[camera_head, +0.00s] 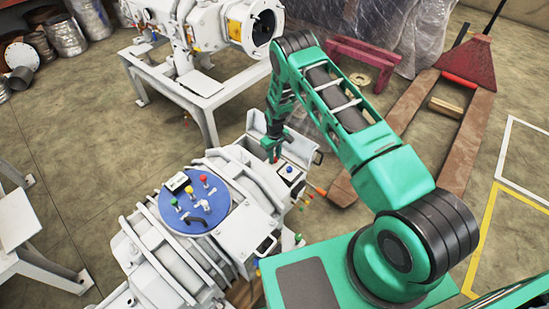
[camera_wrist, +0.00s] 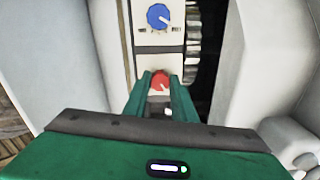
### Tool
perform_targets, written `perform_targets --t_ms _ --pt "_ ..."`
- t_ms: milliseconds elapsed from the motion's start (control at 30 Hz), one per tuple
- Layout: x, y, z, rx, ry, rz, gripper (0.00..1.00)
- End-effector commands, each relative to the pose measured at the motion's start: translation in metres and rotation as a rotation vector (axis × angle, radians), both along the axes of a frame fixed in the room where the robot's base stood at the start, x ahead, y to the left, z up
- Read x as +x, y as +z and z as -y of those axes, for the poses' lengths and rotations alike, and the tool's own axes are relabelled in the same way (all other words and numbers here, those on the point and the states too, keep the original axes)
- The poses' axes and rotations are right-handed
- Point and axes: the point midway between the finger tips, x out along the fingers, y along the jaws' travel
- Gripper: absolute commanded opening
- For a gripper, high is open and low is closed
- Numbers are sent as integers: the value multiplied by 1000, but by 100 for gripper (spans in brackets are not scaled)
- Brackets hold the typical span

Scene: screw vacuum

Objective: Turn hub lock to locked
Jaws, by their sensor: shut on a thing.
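A red knob (camera_wrist: 160,80) sits on a pale panel (camera_wrist: 151,46) in the wrist view. My gripper (camera_wrist: 160,76) has its two green fingers at either side of the red knob and is shut on it. A blue dial (camera_wrist: 158,17) with a white pointer line is on the same panel, beyond the red knob. No label names the hub lock, so I cannot tell which knob it is. In the head view my gripper (camera_head: 272,155) reaches down to the control box (camera_head: 290,172) on the white machine, and its fingers partly hide the red knob.
A blue round plate (camera_head: 195,205) with colored knobs and a black handle is on the machine (camera_head: 165,275), left of my gripper. An open lid stands behind the control box. A second white machine (camera_head: 200,75) on a stand is at the back.

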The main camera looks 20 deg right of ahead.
Motion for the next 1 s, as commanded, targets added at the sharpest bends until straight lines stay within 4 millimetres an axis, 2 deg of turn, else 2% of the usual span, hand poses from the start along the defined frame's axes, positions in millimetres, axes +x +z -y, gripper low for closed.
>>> perform_targets --t_ms 433,1000 --pt "5 2 -1 1 289 11 2" --pt "6 2 0 0 359 13 2"
